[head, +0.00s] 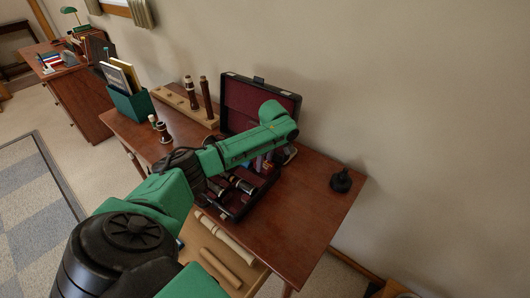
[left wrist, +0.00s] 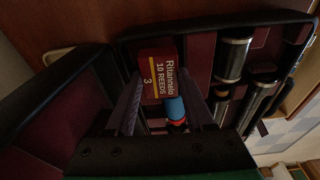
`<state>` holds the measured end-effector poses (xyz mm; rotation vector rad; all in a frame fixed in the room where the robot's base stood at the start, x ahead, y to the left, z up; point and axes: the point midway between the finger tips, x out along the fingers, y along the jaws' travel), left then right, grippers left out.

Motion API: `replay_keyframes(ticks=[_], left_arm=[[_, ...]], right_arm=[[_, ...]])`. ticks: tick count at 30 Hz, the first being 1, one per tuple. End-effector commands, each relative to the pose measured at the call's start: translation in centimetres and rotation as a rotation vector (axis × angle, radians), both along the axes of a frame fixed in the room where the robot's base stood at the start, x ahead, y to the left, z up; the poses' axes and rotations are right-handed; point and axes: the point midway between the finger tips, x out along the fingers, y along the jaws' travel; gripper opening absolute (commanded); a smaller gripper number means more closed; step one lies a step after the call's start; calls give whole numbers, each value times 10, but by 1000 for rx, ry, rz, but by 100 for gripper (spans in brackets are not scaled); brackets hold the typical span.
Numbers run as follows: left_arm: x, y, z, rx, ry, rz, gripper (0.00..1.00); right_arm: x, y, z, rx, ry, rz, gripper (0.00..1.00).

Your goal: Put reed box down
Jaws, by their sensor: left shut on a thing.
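The reed box (left wrist: 158,75), dark red and white with a yellow stripe, is between the fingers of my left gripper (left wrist: 163,98) in the left wrist view. The gripper is shut on it, over the open instrument case (left wrist: 215,25). I cannot tell whether the box touches the case lining. A blue and red item (left wrist: 175,110) shows just below the box. In the head view my left gripper (head: 264,163) points down at the case (head: 232,208), and my arm hides part of the case. My right gripper is not in view.
On the wooden table (head: 300,220) stand a rack (head: 182,104) with dark instrument joints, a green file box (head: 131,103) and a small black stand (head: 341,181). The case lid (head: 240,100) is up near the wall. The table's right part is mostly clear.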

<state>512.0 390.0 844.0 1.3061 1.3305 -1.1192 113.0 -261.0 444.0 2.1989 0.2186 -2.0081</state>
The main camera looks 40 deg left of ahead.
Motion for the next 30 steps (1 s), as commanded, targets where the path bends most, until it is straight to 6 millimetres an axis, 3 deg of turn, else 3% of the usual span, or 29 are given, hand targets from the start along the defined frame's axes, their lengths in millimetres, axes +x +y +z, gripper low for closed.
replay_keyframes(ticks=[4, 14, 15, 25, 30], left_arm=[[0, 0, -24, 0, 0, 0, 1], [0, 0, -28, -1, 0, 0, 1], [0, 0, -28, -1, 0, 0, 66], [0, 0, -26, 0, 0, 0, 66], [1, -4, -2, -1, -3, -1, 66]], right_arm=[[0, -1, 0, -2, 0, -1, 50], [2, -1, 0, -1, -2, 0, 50], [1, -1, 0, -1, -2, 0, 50], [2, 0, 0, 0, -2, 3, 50], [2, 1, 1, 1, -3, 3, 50]])
